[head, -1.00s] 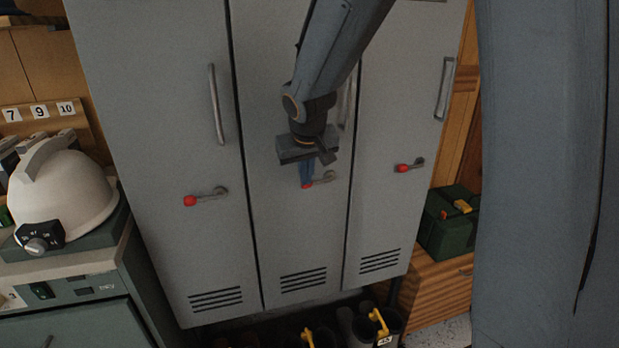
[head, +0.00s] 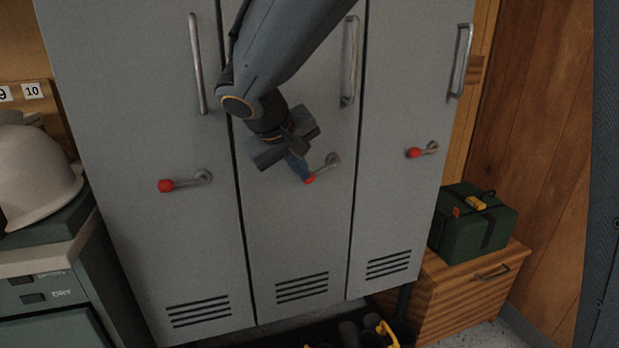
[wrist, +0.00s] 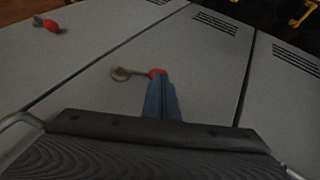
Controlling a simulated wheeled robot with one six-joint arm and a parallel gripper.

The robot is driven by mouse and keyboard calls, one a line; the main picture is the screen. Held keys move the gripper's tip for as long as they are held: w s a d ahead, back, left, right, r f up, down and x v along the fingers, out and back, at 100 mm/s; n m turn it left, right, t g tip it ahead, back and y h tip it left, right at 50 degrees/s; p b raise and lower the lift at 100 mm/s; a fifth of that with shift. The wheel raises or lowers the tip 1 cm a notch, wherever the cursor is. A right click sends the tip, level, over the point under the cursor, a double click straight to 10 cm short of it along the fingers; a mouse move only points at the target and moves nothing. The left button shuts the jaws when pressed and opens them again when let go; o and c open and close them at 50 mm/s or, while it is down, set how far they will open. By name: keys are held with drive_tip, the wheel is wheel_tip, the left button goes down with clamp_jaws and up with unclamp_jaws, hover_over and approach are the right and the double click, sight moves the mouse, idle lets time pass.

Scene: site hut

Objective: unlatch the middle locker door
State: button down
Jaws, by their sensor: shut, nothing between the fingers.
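The middle locker door (head: 290,235) is grey and looks flush with its neighbours. Its latch lever (head: 327,165) has a red knob (head: 310,180) at its left end, which hangs lower than the pivot. The lever is tilted more steeply than those on the two side doors. My gripper (head: 302,174) is shut and empty, its blue fingers at the knob from the upper left, touching it or very nearly so. In the wrist view the fingertips (wrist: 160,84) lie right against the red knob (wrist: 157,72) and partly cover it.
The left door's latch knob (head: 166,186) and the right door's (head: 414,153) stand to either side. The middle door's long handle (head: 350,62) is above the latch. A green case (head: 470,225) sits on a wooden cabinet (head: 450,300) at right. A white helmet (head: 35,175) is at left.

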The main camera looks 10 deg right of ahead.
sight(302, 182)
wheel_tip(302, 182, down, 3)
drive_tip(key=h+b, duration=0.3)
drive_tip(key=b, duration=0.2)
drive_tip(key=shift+n+t, duration=0.3)
drive_tip(key=shift+n, duration=0.1)
drive_tip(key=f+h+b, duration=0.1)
drive_tip(key=b, duration=0.1)
drive_tip(key=d+f+n+t+h+b, duration=0.1)
drive_tip(key=h+b, duration=0.1)
drive_tip(key=shift+w+f, duration=0.15)
drive_tip(key=shift+f, duration=0.15)
drive_tip(key=shift+d+f+n+t+h+b, duration=0.55)
drive_tip(key=shift+d+f+h+b, duration=0.2)
drive_tip(key=shift+h+b, duration=0.35)
drive_tip(key=shift+w+d+f+n+t+h+b, duration=0.15)
drive_tip(key=shift+d+f+n+t+h+b, duration=0.5)
drive_tip(key=shift+h, duration=0.35)
drive_tip(key=shift+d, duration=0.6)
drive_tip(key=shift+f, duration=0.1)
drive_tip(key=p+v, duration=0.1)
drive_tip(key=v, duration=1.3)
drive_tip(key=shift+f, duration=0.45)
